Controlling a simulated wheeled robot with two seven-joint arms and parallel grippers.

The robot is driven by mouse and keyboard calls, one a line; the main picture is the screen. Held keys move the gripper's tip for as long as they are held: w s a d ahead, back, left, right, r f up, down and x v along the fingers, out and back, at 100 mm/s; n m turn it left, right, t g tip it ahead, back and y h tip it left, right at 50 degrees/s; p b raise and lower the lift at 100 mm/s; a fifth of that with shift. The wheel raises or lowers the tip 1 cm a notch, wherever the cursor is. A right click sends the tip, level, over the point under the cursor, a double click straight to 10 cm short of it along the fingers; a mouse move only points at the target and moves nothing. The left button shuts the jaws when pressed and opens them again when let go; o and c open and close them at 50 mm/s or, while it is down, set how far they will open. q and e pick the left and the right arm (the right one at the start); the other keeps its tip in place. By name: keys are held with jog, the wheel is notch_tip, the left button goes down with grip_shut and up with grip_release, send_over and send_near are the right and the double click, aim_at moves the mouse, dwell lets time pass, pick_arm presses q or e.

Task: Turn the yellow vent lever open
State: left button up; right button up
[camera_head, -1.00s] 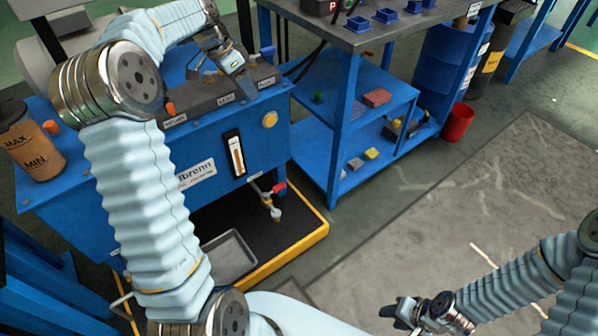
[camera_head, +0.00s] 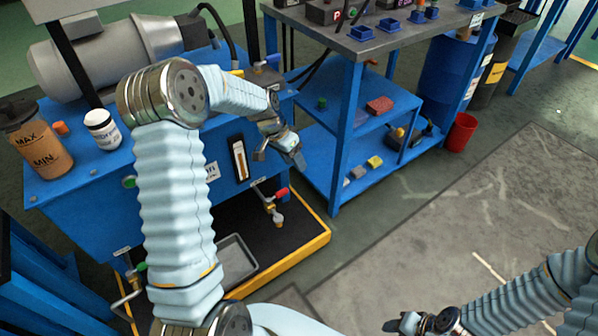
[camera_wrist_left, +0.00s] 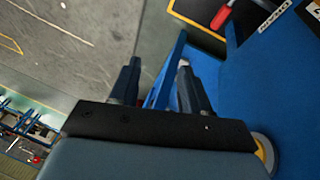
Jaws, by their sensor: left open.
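The yellow vent lever (camera_head: 237,72) shows as a small yellow piece on top of the blue machine (camera_head: 80,190), just above my left forearm. The arm hides most of the valve row around it. My left gripper (camera_head: 280,152) is open and empty at the machine's right front, below the lever and apart from it. In the left wrist view its two fingers (camera_wrist_left: 160,88) stand apart, with a blue post seen between them. The lever is not recognisable there. My right gripper (camera_head: 398,325) is low at the bottom edge, and its jaws are unclear.
A blue lever (camera_head: 268,60) stands to the right of the yellow one. A red-handled drain tap (camera_head: 275,195) sticks out of the machine's front above a grey tray (camera_head: 236,258). The blue workbench (camera_head: 345,130) is close on the right. A white bottle (camera_head: 102,128) stands at left.

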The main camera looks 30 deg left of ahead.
pick_arm(q)
jog(key=d+f, duration=0.2)
jog(key=f, duration=0.1)
jog(key=shift+s+d, duration=0.1)
jog(key=shift+s, duration=0.3)
